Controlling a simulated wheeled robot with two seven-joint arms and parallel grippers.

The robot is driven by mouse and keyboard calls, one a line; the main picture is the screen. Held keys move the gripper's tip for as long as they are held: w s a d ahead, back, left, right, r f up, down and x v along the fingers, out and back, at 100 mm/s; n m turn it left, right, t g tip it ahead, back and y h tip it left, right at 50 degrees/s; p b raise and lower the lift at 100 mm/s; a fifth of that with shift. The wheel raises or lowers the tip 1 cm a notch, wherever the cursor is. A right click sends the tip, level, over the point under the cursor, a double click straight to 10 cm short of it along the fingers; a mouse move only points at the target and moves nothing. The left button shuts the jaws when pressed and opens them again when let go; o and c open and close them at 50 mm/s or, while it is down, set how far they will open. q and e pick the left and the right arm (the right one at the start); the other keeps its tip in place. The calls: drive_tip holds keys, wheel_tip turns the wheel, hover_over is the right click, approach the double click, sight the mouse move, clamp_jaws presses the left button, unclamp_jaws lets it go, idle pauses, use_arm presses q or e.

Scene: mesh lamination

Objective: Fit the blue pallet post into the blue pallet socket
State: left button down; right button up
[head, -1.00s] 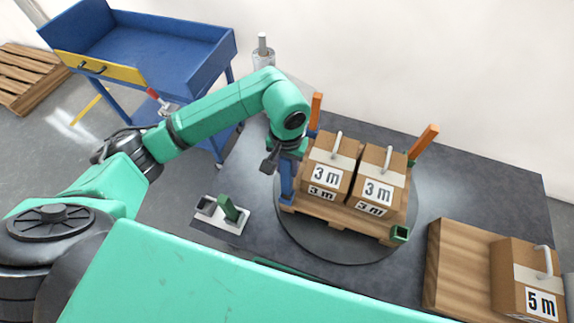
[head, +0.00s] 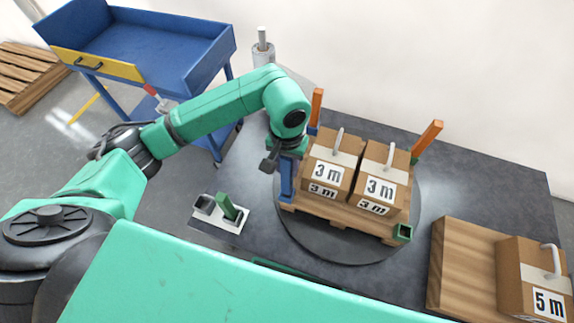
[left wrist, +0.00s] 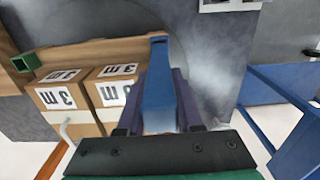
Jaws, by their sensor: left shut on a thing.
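The blue pallet post (head: 287,180) stands upright at the near-left corner of the wooden pallet (head: 345,223). My left gripper (head: 283,156) is shut on its upper part. The post also shows between the fingers in the left wrist view (left wrist: 158,92). The blue pallet socket (head: 287,200) is at that corner, at the post's foot. The post's lower end meets or overlaps it in the picture; I cannot tell how deep it sits. In the left wrist view the socket (left wrist: 158,40) shows at the post's far end. My right gripper is out of view.
Two cartons (head: 330,165) marked 3 m stand on the pallet, on a dark round turntable (head: 335,252). Orange posts (head: 427,138) stand at its back corners; an empty green socket (head: 403,233) is near right. A white holder (head: 233,223) holds a green post (head: 227,206).

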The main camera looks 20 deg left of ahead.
sight(287, 176)
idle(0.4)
use_arm(q)
drive_tip(key=shift+b, duration=0.35)
idle(0.4)
drive_tip(key=shift+b, duration=0.4)
drive_tip(key=shift+f+b, duration=2.6)
drive_tip(key=shift+c, duration=2.4)
unclamp_jaws()
